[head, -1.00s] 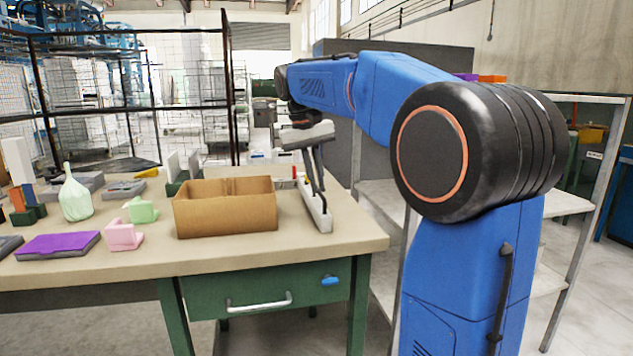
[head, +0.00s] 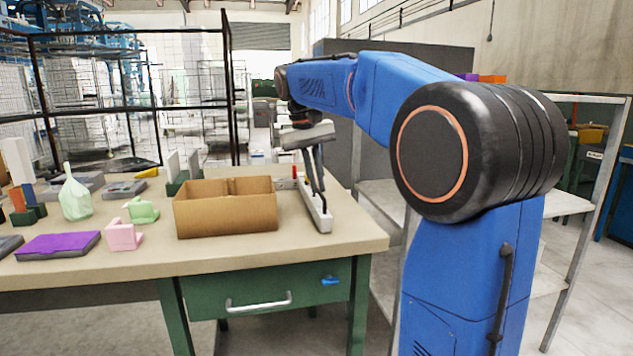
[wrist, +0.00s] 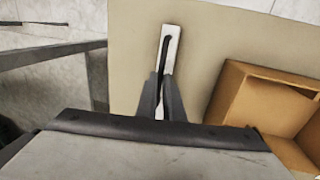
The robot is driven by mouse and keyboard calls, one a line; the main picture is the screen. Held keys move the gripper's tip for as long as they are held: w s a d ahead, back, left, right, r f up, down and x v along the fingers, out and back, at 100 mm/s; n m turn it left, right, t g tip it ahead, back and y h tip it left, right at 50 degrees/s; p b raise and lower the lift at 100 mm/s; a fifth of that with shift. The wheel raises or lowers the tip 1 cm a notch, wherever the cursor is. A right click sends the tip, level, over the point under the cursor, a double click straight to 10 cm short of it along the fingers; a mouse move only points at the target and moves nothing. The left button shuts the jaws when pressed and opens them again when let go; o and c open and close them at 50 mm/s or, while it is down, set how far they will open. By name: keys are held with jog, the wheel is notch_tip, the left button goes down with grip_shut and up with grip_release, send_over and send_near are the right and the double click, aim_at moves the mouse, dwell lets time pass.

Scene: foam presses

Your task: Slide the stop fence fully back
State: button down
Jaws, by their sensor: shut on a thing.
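A long, narrow, pale rail (head: 326,222) lies near the right edge of the bench, running front to back. In the wrist view its pale top (wrist: 173,38) shows, with a thin dark bar (wrist: 165,55) along it that bends over at the far end. I take this rail and bar to be the stop fence and its grip, but cannot tell the parts apart surely. My gripper (head: 320,191) points down at the rail. In the wrist view its fingers (wrist: 160,82) are closed in on the dark bar, and the lower part of the rail is hidden.
An open cardboard box (head: 225,222) stands just left of the rail. A red piece (head: 294,172) is behind it. The bench's right edge is close.

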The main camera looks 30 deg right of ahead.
jog(key=s+d, duration=0.2)
jog(key=d, duration=0.6)
jog(key=shift+s, duration=0.15)
jog(key=shift+d+r, duration=0.1)
jog(key=c, duration=1.9)
grip_release()
jog(key=shift+d, duration=0.1)
jog(key=a+r, duration=0.3)
jog(key=r, duration=1.4)
jog(key=shift+w+a, duration=0.15)
jog(key=shift+w, duration=0.3)
jog(key=shift+s+f, duration=0.1)
